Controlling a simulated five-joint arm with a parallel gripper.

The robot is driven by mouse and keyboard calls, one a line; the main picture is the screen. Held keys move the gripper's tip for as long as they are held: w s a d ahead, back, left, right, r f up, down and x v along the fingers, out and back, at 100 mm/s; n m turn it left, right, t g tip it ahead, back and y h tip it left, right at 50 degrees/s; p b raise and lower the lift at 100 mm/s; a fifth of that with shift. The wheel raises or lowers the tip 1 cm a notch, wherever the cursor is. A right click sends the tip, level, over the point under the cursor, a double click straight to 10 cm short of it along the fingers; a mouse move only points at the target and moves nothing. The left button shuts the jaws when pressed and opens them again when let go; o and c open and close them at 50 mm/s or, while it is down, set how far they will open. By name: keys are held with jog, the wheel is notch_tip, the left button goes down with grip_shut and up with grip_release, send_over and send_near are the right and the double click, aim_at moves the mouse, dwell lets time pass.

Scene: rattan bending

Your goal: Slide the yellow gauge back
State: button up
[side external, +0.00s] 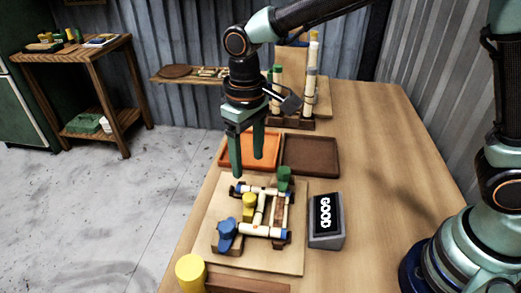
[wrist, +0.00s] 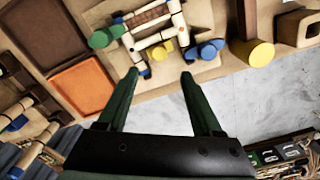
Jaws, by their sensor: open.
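A small yellow piece (side external: 249,207) stands in the jig on the light wooden board (side external: 285,262), between white rods and near a blue knob (side external: 227,232). It also shows in the wrist view (wrist: 183,34). A larger yellow cylinder (side external: 190,271) is at the table's near edge, and it shows in the wrist view (wrist: 259,53). Which of the two is the gauge I cannot tell for certain. My gripper (side external: 247,166) is open and empty, pointing down above the far side of the jig. Its fingers (wrist: 160,73) touch neither yellow thing.
A green knob (side external: 284,177) stands at the jig's far right corner. A grey box marked GOOD (side external: 326,222) is right of the board. An orange tray (side external: 232,158) and a brown tray (side external: 322,172) lie behind. The table's right side is clear.

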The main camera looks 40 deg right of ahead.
aim_at(250, 196)
notch_tip(250, 196, down, 10)
jog(key=shift+f, duration=0.2)
jog(key=shift+c, duration=0.4)
grip_shut()
dwell(1.2)
